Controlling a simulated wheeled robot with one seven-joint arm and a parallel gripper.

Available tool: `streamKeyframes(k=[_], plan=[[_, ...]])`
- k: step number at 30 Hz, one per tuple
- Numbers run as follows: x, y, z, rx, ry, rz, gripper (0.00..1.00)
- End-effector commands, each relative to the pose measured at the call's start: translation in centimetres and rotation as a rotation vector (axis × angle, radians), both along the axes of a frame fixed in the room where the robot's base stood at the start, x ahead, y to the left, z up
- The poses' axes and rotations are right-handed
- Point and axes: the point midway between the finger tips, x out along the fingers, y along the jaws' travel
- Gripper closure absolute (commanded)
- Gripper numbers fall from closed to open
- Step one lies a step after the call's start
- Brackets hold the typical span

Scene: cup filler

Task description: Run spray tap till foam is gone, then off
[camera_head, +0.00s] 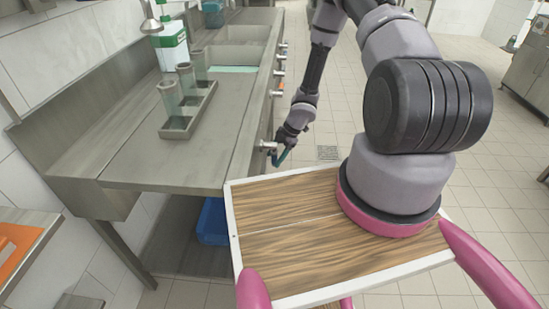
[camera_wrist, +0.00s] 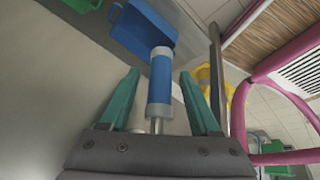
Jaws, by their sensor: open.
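My gripper (camera_head: 284,155) is at the counter's front edge, beside a silver tap knob (camera_head: 267,147). In the wrist view its green fingers (camera_wrist: 158,95) are open, on either side of a blue cylinder (camera_wrist: 160,78) with pale ends on a metal stem. I cannot tell whether they touch it, or if it is that same knob. Several more silver knobs (camera_head: 278,92) line the edge farther back. A bell-shaped metal head (camera_head: 151,24) hangs at the back left; I cannot tell if it is the spray tap. No water or foam can be made out.
A tray (camera_head: 182,133) with clear tumblers (camera_head: 170,95) stands on the metal counter (camera_head: 140,165). Behind it are a green-white bottle (camera_head: 171,45) and sink basins (camera_head: 240,33). A blue bin (camera_head: 212,222) sits underneath. Tiled floor right of the counter is open.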

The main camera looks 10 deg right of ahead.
Motion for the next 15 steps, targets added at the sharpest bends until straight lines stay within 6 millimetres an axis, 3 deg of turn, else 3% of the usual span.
streamKeyframes(k=[11,15], plan=[[0.06,0.28,-0.65,0.000,-0.001,0.000,0.37],[0.05,0.27,-0.64,0.000,-0.001,0.000,0.87]])
